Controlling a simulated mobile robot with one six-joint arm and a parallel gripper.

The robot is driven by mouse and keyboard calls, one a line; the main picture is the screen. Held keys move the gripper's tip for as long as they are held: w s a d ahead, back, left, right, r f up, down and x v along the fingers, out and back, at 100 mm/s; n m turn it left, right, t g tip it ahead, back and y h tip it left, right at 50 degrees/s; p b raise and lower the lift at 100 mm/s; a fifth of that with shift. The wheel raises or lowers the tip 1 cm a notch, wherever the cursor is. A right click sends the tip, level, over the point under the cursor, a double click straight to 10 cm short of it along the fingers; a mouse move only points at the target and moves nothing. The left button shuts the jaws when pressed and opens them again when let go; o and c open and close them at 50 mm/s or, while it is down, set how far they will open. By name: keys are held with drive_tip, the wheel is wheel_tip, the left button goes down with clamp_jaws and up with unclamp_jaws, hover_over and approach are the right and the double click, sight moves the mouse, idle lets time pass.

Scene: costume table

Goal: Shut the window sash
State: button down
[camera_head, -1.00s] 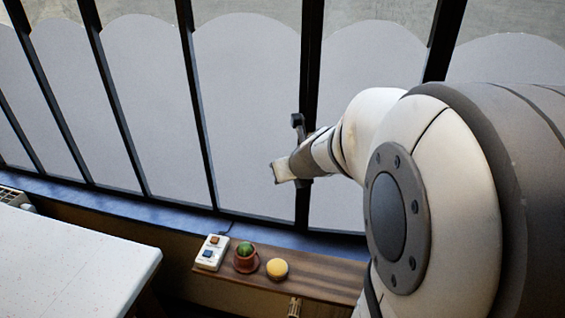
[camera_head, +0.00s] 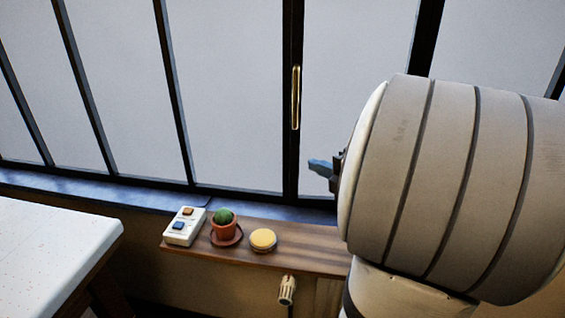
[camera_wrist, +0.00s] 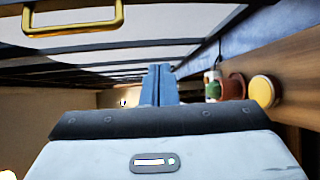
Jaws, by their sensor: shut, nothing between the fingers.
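The window sash (camera_head: 235,110) is a pale pane in a dark frame. An upright brass handle (camera_head: 296,97) is on its dark right-hand bar; the handle also shows at the upper left in the wrist view (camera_wrist: 75,28). I cannot tell whether the sash has any gap. My gripper (camera_head: 318,166) is below and right of the handle, apart from it, and mostly hidden by my arm. In the wrist view my blue fingers (camera_wrist: 158,84) are together and empty, beside the window and pointing along it.
A wooden shelf (camera_head: 300,258) runs below the window. On it are a white switch box (camera_head: 183,227), a potted cactus (camera_head: 224,226) and a round yellow-topped thing (camera_head: 263,239). A radiator valve (camera_head: 287,290) is below. A white table (camera_head: 50,250) stands at left.

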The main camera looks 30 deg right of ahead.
sight(300, 143)
drive_tip(key=shift+m+t+h, duration=0.3)
drive_tip(key=shift+m+t, duration=0.4)
drive_tip(key=shift+t, duration=0.1)
drive_tip(key=w, duration=0.3)
drive_tip(key=w+d+b, duration=0.1)
drive_tip(key=w, duration=0.3)
drive_tip(key=w+b, duration=0.1)
drive_tip(key=w, duration=0.3)
drive_tip(key=shift+w+d+f, duration=0.15)
drive_tip(key=shift+f, duration=0.05)
drive_tip(key=shift+w+d, duration=0.2)
drive_tip(key=shift+w, duration=0.15)
